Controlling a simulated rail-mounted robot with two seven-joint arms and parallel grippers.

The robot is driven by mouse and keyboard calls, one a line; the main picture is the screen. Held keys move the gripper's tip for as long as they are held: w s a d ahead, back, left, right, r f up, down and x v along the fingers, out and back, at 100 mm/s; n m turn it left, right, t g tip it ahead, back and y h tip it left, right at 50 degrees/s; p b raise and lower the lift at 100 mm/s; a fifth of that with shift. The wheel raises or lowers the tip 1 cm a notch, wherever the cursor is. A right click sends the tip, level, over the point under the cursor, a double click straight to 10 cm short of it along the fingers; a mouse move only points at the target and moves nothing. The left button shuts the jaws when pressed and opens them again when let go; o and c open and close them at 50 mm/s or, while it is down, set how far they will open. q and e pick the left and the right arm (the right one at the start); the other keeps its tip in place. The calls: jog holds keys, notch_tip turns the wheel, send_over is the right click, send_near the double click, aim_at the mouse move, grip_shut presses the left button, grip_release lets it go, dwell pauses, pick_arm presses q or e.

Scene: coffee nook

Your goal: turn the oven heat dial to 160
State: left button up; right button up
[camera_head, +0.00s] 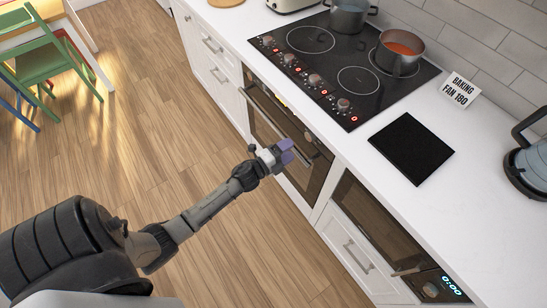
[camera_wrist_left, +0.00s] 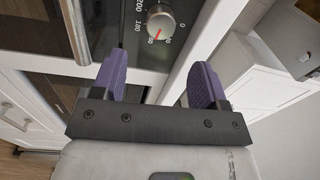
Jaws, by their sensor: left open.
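The oven heat dial (camera_wrist_left: 160,22) is a round silver knob on the dark panel in the left wrist view. Its red mark points down and slightly left, near a label I cannot read clearly; 200, 180 and 0 show around it. My left gripper (camera_wrist_left: 160,78) is open, its two purple fingers apart and empty, with the dial beyond the gap between them. In the head view my left gripper (camera_head: 286,151) is in front of the oven (camera_head: 263,118), near its upper right part. The dial is not clear in that view. My right gripper is out of view.
Above the oven is a black hob (camera_head: 345,62) with its own row of knobs and a copper-coloured pot (camera_head: 398,62). A sign (camera_head: 460,89) reading "BAKING FAN 180" stands on the white counter (camera_head: 480,160). A microwave (camera_head: 375,225) is at lower right.

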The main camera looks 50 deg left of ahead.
pick_arm(q)
jog(key=s, duration=0.6)
jog(key=shift+a, duration=0.2)
jog(key=shift+f, duration=0.15)
jog(key=s+a+f+n+g+y, duration=0.35)
jog(key=a+n+g+y, duration=0.4)
jog(key=n, duration=0.65)
jog(key=s+d+r+n+g+h, duration=0.1)
jog(key=s+d+r+g+h, duration=0.2)
jog(key=s+d, duration=0.75)
jog(key=s+d+r+n+g+h, duration=0.1)
jog(key=s+d+g+h, duration=0.35)
jog(key=s+d, duration=0.6)
notch_tip(320, 180, up, 36)
jog(key=w+d+y+p, duration=0.1)
jog(key=w+p, duration=0.1)
jog(key=p, duration=3.4)
jog(key=shift+d+p, duration=0.3)
jog(key=shift+d, duration=0.05)
jog(key=shift+w, duration=0.1)
